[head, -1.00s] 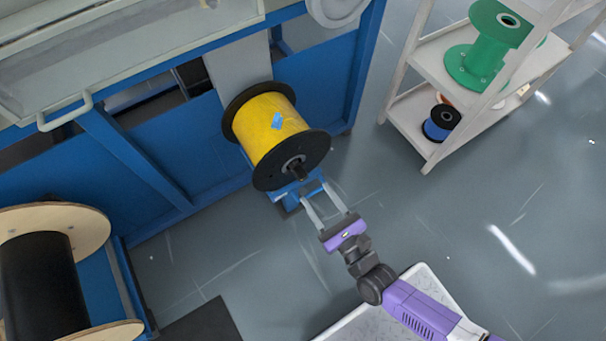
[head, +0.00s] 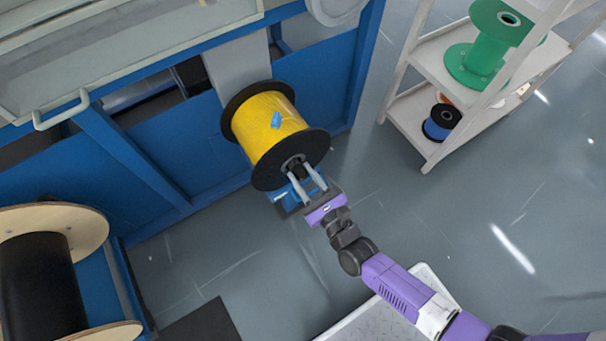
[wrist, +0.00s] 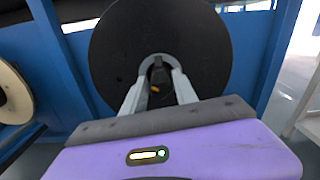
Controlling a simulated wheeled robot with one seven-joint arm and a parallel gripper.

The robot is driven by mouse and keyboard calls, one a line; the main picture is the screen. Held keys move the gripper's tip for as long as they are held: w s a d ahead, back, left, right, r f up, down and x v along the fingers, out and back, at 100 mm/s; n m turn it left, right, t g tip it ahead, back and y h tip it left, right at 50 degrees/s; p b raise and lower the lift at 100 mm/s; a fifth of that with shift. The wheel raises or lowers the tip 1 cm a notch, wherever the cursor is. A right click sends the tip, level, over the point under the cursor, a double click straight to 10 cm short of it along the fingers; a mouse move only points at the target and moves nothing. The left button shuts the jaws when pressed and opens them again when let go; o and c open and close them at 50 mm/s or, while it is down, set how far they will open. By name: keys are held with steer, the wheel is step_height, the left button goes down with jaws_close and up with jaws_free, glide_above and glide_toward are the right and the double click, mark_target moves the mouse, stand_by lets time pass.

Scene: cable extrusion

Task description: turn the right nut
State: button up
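The yellow cable spool (head: 268,122) with black end discs is mounted at the blue machine. Its black disc (wrist: 110,50) faces me and fills the top of the wrist view. At its centre is a grey hub with the dark nut and shaft end (head: 294,166), which also show in the wrist view (wrist: 157,72). My gripper (head: 300,171) is at the hub, its two grey fingers apart, one on each side of the dark nut. In the wrist view the gripper (wrist: 158,80) has a visible gap between its fingers. Whether the fingertips touch the nut is unclear.
The blue machine frame (head: 150,150) stands behind the spool. A wooden-ended black spool (head: 42,275) is at lower left. A white shelf (head: 410,115) with green (head: 485,55) and blue (head: 440,122) spools stands at right. The floor between is clear.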

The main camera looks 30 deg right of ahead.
jaws_close()
